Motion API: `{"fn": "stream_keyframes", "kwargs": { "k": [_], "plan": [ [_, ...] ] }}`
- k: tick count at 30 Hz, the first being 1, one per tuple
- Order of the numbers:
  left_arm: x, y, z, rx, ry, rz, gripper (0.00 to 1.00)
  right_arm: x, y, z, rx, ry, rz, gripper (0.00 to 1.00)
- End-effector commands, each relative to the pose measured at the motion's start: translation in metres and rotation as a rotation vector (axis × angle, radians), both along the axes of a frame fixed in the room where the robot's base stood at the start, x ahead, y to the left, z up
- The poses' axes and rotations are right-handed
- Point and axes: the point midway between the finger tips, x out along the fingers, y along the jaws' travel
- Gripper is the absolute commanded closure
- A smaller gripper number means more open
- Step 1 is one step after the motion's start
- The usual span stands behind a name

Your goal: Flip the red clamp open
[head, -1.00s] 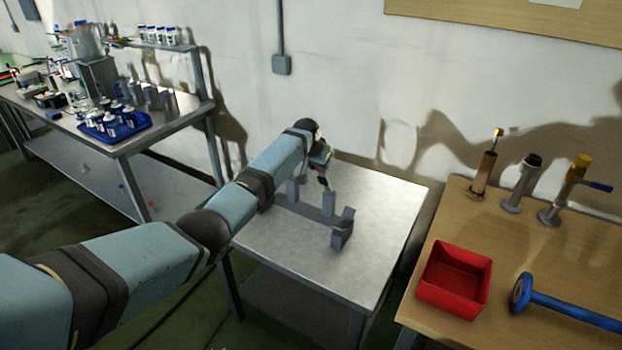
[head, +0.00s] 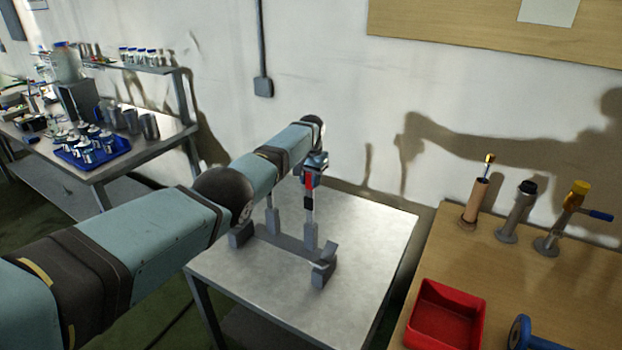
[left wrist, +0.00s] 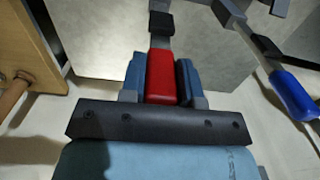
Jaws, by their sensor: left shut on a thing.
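The red clamp's red handle (left wrist: 160,76) lies between the two blue fingers of my left gripper (left wrist: 158,82) in the left wrist view. The fingers are shut on it. In the head view, my left gripper (head: 315,162) is above the metal table, with the red handle (head: 309,180) showing just below it. A dark and grey part continues down from the handle towards a grey stand (head: 285,241) on the table. Whether the clamp is open or shut is too small to tell. My right gripper is not in view.
The metal table (head: 365,235) is otherwise mostly clear. A wooden table at right holds a red bin (head: 445,312), a blue-ended item (head: 520,333) and several upright tools. A bench at left holds a blue tray (head: 70,160). A blue handle (left wrist: 293,95) shows in the left wrist view.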

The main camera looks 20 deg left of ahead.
Motion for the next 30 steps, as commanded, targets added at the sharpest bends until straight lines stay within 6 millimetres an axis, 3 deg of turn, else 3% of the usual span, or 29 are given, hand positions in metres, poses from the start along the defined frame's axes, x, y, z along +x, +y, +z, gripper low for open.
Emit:
{"fn": "stream_keyframes", "kwargs": {
  "k": [8, 9, 12, 23, 30],
  "plan": [
    [0.001, 0.000, 0.002, 0.000, -0.003, -0.001, 1.00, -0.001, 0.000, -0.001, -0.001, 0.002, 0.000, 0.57],
    [0.001, 0.000, 0.002, 0.000, -0.003, -0.001, 0.66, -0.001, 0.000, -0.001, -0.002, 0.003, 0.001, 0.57],
    [0.001, 0.000, 0.001, 0.000, -0.003, 0.000, 0.45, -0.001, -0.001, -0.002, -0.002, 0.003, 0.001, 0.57],
    [0.001, 0.000, 0.006, 0.000, -0.003, 0.000, 0.45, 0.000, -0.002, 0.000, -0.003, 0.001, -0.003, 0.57],
    [0.002, 0.000, 0.047, 0.001, -0.006, 0.000, 0.45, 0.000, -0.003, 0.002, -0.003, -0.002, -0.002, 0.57]
  ]
}}
